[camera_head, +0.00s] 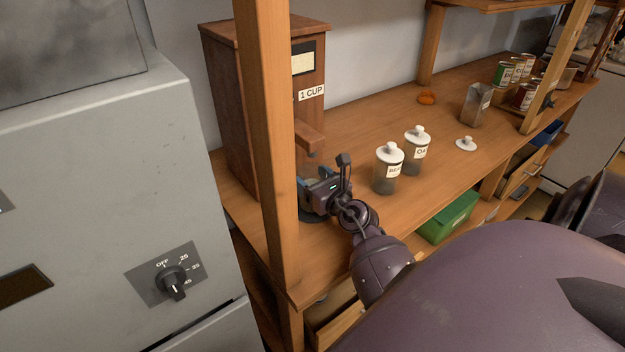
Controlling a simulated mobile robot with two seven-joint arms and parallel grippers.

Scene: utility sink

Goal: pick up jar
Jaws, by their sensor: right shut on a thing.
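My right gripper (313,190) is at the foot of the wooden dispenser labelled "1 CUP" (308,115), just below its spout. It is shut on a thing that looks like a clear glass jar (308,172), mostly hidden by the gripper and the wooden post. Two lidded glass jars with white lids stand upright to the right: a nearer jar (384,182) and a farther jar (414,165). An open glass jar (472,108) stands farther back, with a loose white lid (466,144) on the counter in front of it. My left gripper is not in view.
A wooden post (268,130) rises close to the left of my right gripper. A green box (450,216) sits below. A grey appliance (100,170) fills the left.

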